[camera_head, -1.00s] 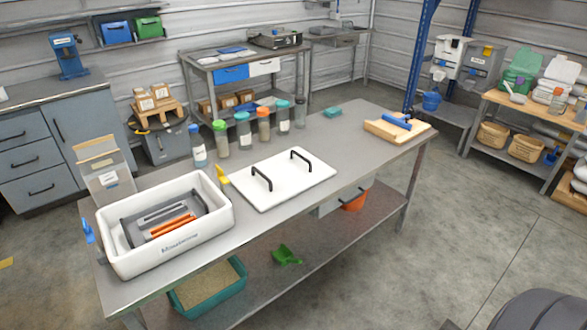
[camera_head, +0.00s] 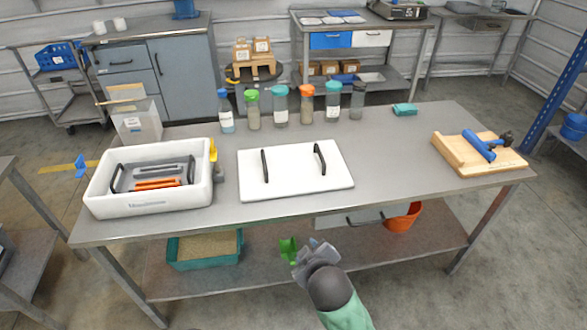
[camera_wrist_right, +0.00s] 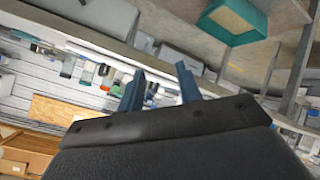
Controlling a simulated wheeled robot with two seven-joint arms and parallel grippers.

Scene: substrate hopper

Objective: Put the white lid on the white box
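The white lid (camera_head: 295,188) lies flat on the steel table and has two upright black handles. The open white box (camera_head: 150,205) stands left of it, apart from it, with black handles and grey and orange pieces inside. My right gripper (camera_head: 305,253) is in front of the table, low and below the lid in the head view. Its two fingers (camera_wrist_right: 160,88) are spread with nothing between them in the right wrist view. My left gripper is not in view.
Several capped bottles (camera_head: 280,105) line the table's back edge, and a clear bin (camera_head: 135,118) stands behind the box. A wooden board (camera_head: 470,165) with a blue tool is at right. A yellow scoop (camera_head: 213,150) is beside the box. The table right of the lid is clear.

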